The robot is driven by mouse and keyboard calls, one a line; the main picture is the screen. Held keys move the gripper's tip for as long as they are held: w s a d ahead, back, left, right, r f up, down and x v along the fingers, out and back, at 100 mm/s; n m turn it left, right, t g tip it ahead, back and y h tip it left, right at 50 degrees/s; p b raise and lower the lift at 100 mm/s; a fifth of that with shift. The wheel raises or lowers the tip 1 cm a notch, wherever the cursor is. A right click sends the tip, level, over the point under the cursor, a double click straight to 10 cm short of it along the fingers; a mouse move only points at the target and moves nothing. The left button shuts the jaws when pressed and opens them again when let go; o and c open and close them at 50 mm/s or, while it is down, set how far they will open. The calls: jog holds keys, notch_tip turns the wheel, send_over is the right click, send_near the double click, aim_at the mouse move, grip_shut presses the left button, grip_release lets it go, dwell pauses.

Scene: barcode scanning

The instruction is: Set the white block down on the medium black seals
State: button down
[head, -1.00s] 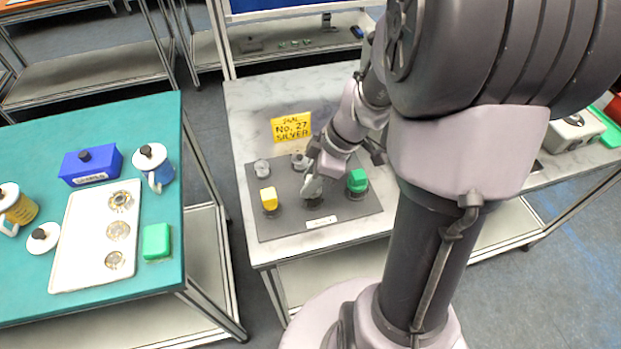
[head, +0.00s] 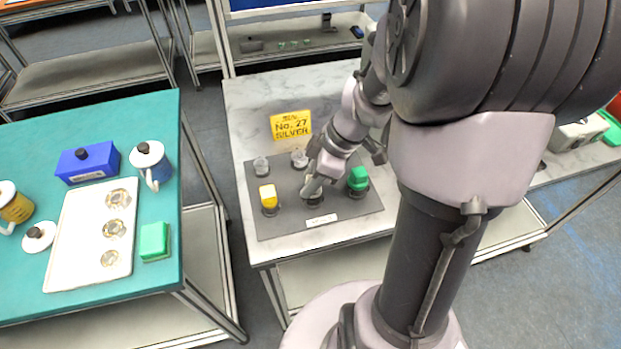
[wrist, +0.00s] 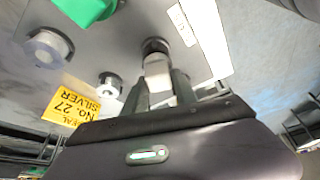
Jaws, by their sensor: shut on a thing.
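My gripper (wrist: 160,95) is shut on the white block (wrist: 157,72), which also shows as a pale shape in the head view (head: 312,187). The block's far end is at the black seals (wrist: 155,46) on the dark grey mat; in the head view these seals (head: 315,200) sit between the yellow and green blocks, partly hidden by my gripper. I cannot tell whether the block touches them.
A yellow block (head: 268,195) and a green block (head: 358,178) stand on their own seals either side. Two pale seal stacks (head: 261,166) (head: 299,159) and a yellow "No. 27 SILVER" sign (head: 291,125) are behind. A teal table (head: 120,115) stands left.

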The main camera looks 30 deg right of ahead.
jog(key=shift+f+b, duration=0.3)
jog(key=c, duration=0.9)
grip_release()
jog(key=shift+o, duration=0.4)
jog(key=shift+o, duration=1.1)
jog(key=shift+r, duration=0.1)
notch_tip(320, 180, up, 8)
jog(key=p, duration=0.5)
jog(key=shift+f, duration=0.25)
